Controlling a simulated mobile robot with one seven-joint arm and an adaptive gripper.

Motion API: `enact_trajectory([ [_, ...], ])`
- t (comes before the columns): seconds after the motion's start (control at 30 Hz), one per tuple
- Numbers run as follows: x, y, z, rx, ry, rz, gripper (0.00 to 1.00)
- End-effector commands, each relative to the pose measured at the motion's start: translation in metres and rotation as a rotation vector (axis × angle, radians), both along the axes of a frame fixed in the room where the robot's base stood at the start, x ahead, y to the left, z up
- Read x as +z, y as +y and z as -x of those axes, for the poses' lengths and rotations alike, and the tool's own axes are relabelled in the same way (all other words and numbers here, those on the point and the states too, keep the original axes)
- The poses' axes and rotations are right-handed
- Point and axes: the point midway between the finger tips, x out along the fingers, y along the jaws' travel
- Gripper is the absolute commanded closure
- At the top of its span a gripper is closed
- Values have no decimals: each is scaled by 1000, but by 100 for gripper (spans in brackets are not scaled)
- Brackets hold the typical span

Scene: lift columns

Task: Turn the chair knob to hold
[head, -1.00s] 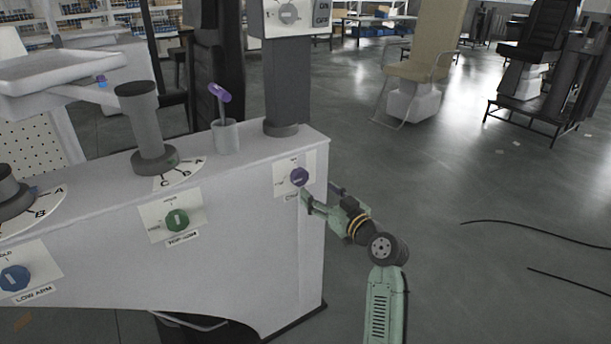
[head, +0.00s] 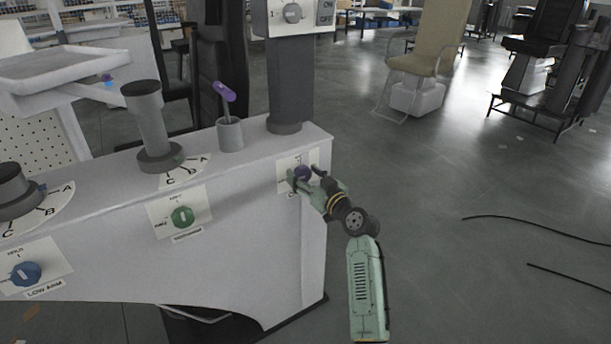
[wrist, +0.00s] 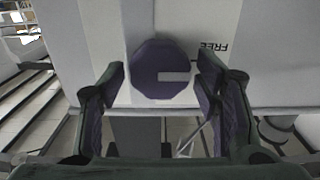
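The purple chair knob (head: 302,173) sits on a white label plate near the right end of the cabinet front. In the wrist view the knob (wrist: 160,68) is large and round, with a pale pointer mark running to the right, beside the word FREE. My gripper (head: 303,177) is at the knob in the head view and partly covers it and its label. In the wrist view my gripper (wrist: 162,75) is open, with one finger on each side of the knob. A narrow gap shows on both sides. The HOLD wording is not readable here.
A green knob (head: 182,217) and a blue knob (head: 26,273) are further left on the same white cabinet (head: 240,250). A grey cup (head: 230,134) with a purple-topped lever stands above. Floor to the right is open, with black cables lying on it.

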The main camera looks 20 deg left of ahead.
Motion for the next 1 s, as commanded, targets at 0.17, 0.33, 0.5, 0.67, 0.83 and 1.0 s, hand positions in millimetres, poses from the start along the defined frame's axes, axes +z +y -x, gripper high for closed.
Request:
enact_trajectory([
  [0.17,0,0,0,0,0,0,57],
  [0.33,0,0,0,0,0,0,68],
  [0.5,0,0,0,0,0,0,79],
  [0.67,0,0,0,0,2,-1,83],
  [0.83,0,0,0,0,21,-16,84],
  [1.0,0,-1,0,0,78,-62,84],
])
